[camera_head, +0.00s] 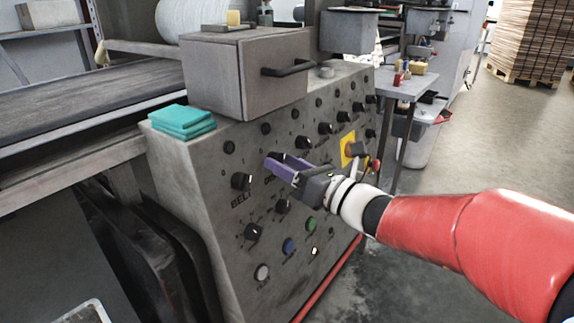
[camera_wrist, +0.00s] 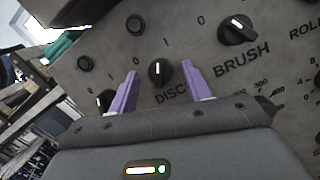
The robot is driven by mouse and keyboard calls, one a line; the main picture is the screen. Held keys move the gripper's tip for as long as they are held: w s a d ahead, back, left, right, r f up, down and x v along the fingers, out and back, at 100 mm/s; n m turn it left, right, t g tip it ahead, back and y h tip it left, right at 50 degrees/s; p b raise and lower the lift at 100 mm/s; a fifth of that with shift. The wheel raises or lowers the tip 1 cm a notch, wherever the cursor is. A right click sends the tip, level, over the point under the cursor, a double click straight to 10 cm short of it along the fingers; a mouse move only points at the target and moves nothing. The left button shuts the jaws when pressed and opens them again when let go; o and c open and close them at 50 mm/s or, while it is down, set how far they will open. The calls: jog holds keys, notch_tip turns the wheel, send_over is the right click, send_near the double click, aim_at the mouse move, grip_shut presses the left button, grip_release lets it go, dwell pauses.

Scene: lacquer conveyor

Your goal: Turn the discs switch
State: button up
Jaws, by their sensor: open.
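The discs switch is a black rotary knob with a white line, labelled "DISC" with the last letter hidden, in the wrist view (camera_wrist: 161,72). Its white mark points roughly upward, between the 0 and 1 marks. My gripper (camera_wrist: 160,80) is open, with one purple finger on each side of the knob. In the head view my gripper (camera_head: 278,163) is at the sloped control panel (camera_head: 215,165) and hides the knob. I cannot tell whether the fingers touch the knob.
The belt knob (camera_head: 242,181) is left of my gripper, and the brush knob (camera_wrist: 237,30) is to the right in the wrist view. A grey drawer box (camera_head: 215,75) and teal cloths (camera_head: 182,121) sit on top. A yellow-backed emergency button (camera_head: 349,149) is near my wrist.

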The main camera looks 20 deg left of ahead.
jog(key=r+v, duration=0.1)
jog(key=v, duration=0.6)
jog(key=shift+d+f, duration=0.35)
jog(key=shift+f, duration=0.15)
jog(key=shift+s, duration=0.2)
jog(key=s+d+f+n+g+h, duration=0.4)
jog(key=s+f+n+g+h, duration=0.25)
jog(key=s+n, duration=0.65)
jog(key=s+d+f+n+t+h, duration=0.1)
jog(key=s+d+n+t+h, duration=0.1)
jog(key=d+n+h, duration=0.3)
jog(key=s+d+f+n+t+h, duration=0.1)
jog(key=d+n+h, duration=0.5)
jog(key=d, duration=0.7)
jog(key=f+n+t, duration=0.1)
jog(key=n, duration=0.1)
jog(key=shift+s+d+f+n+p, duration=0.15)
jog(key=shift+s+f+n+p, duration=0.15)
jog(key=shift+s+p, duration=0.1)
